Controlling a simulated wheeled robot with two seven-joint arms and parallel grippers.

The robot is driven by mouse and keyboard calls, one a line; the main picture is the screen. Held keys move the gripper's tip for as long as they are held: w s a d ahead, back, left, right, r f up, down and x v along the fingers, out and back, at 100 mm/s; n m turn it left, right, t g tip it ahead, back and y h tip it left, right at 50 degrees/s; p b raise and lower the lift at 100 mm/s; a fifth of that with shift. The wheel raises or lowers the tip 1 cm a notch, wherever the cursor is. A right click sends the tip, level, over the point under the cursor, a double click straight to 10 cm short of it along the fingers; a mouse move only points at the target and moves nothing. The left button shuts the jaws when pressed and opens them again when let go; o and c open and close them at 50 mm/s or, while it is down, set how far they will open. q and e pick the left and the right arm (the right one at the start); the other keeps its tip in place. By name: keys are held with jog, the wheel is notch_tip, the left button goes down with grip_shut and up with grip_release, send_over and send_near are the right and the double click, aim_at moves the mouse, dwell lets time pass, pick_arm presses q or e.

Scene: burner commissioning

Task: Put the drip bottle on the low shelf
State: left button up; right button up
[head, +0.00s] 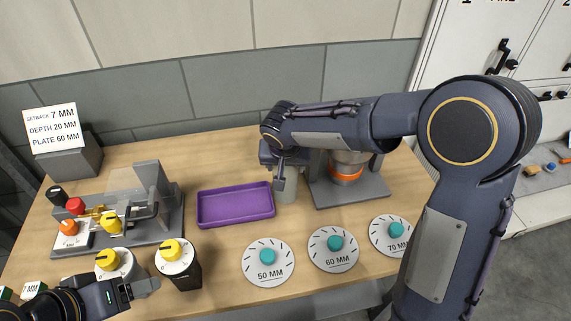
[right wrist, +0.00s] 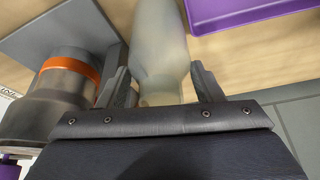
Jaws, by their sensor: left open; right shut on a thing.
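The drip bottle (head: 288,192) is a pale, translucent bottle between the purple tray and the grey plate in the head view. My right gripper (head: 281,178) is shut on it and hides its upper part. In the right wrist view the bottle (right wrist: 158,40) lies between the two fingers of my right gripper (right wrist: 162,88). I cannot tell whether its base touches the table. My left gripper (head: 142,289) is open and empty at the lower left, beside the yellow-knobbed dials. A low grey surface (head: 548,181) with small items is at the far right; I cannot tell whether it is the low shelf.
The purple tray (head: 236,221) is empty, left of the bottle. An orange-banded burner (head: 346,173) stands on a grey plate (head: 375,190) close to its right. Teal-knobbed discs (head: 268,275) line the front. A fixture (head: 150,237) stands at left, white cabinets (head: 470,60) behind right.

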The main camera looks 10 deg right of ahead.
jog(key=o, duration=1.3)
